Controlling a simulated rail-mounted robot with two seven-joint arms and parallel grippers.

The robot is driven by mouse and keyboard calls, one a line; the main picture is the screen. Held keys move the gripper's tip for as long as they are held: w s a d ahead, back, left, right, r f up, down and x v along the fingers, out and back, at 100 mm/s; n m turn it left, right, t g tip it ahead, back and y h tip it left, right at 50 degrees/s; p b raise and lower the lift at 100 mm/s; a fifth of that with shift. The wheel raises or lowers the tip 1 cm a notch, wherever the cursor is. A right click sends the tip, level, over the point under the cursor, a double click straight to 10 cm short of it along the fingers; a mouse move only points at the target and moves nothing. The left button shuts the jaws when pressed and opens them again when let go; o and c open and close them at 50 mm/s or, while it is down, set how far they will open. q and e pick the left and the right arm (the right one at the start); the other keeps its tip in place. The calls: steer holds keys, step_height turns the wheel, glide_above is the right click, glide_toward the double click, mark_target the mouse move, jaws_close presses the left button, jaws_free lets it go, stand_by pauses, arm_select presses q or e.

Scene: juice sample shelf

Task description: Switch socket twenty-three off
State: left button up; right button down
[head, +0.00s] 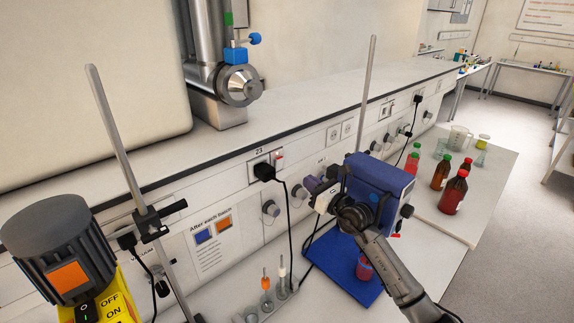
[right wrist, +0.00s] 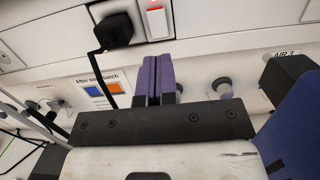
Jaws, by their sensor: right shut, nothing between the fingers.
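Socket twenty-three (head: 258,163) is on the panel under the shelf edge, below a "23" label. A black plug (head: 264,172) sits in it, with its cable hanging down. Its white rocker switch (head: 279,158) is just right of the plug and shows red. In the right wrist view the switch (right wrist: 157,22) has a lit red strip at its top, with the plug (right wrist: 113,28) to its left. My right gripper (head: 313,184) has its purple fingers closed together and empty. In the wrist view the fingers (right wrist: 158,78) point at the panel just below the switch, apparently apart from it. My left gripper is out of view.
A blue device (head: 378,183) with a blue base (head: 345,262) stands beside my right gripper. Glass tubes (head: 267,285) stand in front of the panel. Grey knobs (head: 271,208) stick out below the socket. Red bottles (head: 453,192) stand at the right.

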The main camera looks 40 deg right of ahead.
mark_target(282, 161)
steer(key=w, duration=0.5)
steer(key=w+r, duration=0.1)
steer(key=w, duration=0.2)
steer(key=shift+w+a+r+b, duration=0.1)
steer(key=shift+w+a+b, duration=0.05)
steer(key=shift+a+b, duration=0.15)
steer(key=shift+w+b, duration=0.3)
steer(key=shift+w, duration=0.45)
steer(key=shift+w+r, duration=0.15)
